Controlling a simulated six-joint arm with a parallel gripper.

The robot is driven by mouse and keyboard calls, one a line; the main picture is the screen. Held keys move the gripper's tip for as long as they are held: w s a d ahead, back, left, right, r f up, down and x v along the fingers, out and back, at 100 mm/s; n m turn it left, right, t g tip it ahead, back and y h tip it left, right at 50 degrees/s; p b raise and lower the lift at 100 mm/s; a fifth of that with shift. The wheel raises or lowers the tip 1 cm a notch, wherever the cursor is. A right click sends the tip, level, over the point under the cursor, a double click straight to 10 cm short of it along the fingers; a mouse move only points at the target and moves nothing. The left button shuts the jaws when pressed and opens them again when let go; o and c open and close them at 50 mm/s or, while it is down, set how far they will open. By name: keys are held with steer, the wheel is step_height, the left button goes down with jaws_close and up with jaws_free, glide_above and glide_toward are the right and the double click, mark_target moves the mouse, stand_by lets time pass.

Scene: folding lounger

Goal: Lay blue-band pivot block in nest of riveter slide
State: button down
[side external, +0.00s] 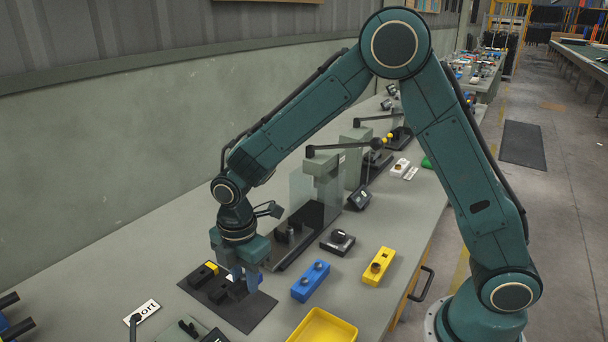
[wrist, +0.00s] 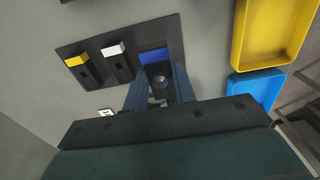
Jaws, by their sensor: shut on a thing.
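The blue-band pivot block (wrist: 154,58) is a dark block with a blue end band, at the right end of a dark mat (wrist: 75,46) in the wrist view. My gripper (wrist: 160,98) is shut on it, one finger on each side. In the side view my gripper (side external: 248,280) is low over the mat's right part and hides most of the block. Whether the block touches the mat cannot be told. The riveter slide appears to be the dark rail (side external: 290,255) before the nearest green press (side external: 322,170), right of and behind my gripper; its nest is not clear.
A yellow-band block (wrist: 76,61) and a white-band block (wrist: 113,48) lie beside the held one. A yellow tray (side external: 322,327), a blue two-knob block (side external: 310,281), a yellow block (side external: 379,266) and a dark knobbed device (side external: 338,243) stand to the right.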

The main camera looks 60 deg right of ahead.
step_height(320, 180, up, 11)
glide_above(289, 228)
steer(key=shift+f, duration=2.45)
steer(key=shift+f, duration=0.25)
steer(key=shift+f, duration=2.6)
steer(key=shift+f, duration=1.1)
